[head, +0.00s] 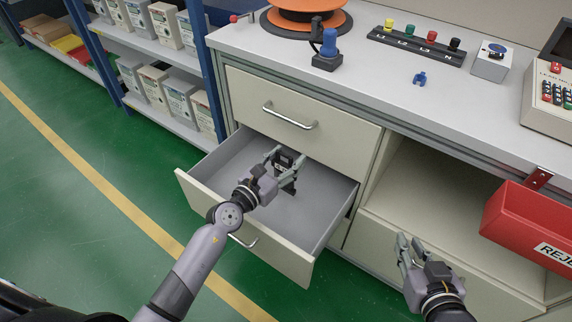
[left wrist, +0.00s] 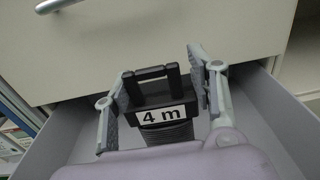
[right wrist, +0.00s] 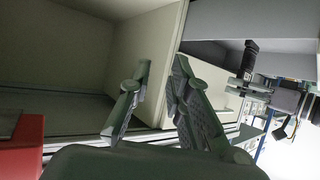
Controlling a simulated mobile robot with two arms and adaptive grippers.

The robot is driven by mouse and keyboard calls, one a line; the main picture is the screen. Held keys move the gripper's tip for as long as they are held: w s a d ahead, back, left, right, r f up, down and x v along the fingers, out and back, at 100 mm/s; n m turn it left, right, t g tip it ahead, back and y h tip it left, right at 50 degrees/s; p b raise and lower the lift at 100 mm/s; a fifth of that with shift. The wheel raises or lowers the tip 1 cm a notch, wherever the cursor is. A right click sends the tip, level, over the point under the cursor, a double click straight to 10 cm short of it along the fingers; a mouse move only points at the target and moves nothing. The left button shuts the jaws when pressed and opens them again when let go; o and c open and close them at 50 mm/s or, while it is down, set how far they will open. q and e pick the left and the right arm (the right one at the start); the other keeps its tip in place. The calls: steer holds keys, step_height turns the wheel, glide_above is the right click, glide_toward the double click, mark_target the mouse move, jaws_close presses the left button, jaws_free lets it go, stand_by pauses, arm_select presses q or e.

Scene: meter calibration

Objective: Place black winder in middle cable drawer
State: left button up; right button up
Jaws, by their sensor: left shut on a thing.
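The black winder (head: 287,168) is a dark cable holder with a loop handle; in the left wrist view the winder (left wrist: 165,105) carries a "4 m" label. My left gripper (head: 283,161) is shut on it, with one finger on each side in the left wrist view (left wrist: 163,85). The winder is over or inside the open middle cable drawer (head: 225,172); whether it touches the drawer floor cannot be told. The drawer looks otherwise empty. My right gripper (head: 409,248) is empty in front of the open shelf, its fingers apart in the right wrist view (right wrist: 160,80).
A closed drawer (head: 300,115) is above the open one. A red reject bin (head: 530,225) hangs at the right. The bench top (head: 400,90) holds a cable reel (head: 305,18), a blue-black device (head: 327,50) and a terminal strip (head: 415,45). A shelf rack (head: 160,60) stands left.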

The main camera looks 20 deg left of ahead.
arm_select(q)
steer(key=shift+f, duration=0.4)
arm_select(e)
steer(key=shift+w+a+r+t, duration=0.2)
steer(key=shift+w+r+t, duration=0.25)
steer(key=shift+r, duration=0.3)
steer(key=shift+w+a+r+t, duration=0.2)
steer(key=shift+w+r+t, duration=0.25)
steer(key=shift+r, duration=0.25)
arm_select(q)
steer(key=shift+f, duration=0.15)
arm_select(e)
steer(key=shift+r, duration=0.25)
arm_select(q)
steer(key=shift+f+b, duration=0.45)
steer(key=shift+b, duration=0.15)
steer(key=o, duration=1.5)
arm_select(e)
steer(key=r, duration=0.1)
steer(key=r+t, duration=0.1)
steer(key=w+a+r+t+y, duration=0.1)
steer(key=shift+r, duration=0.1)
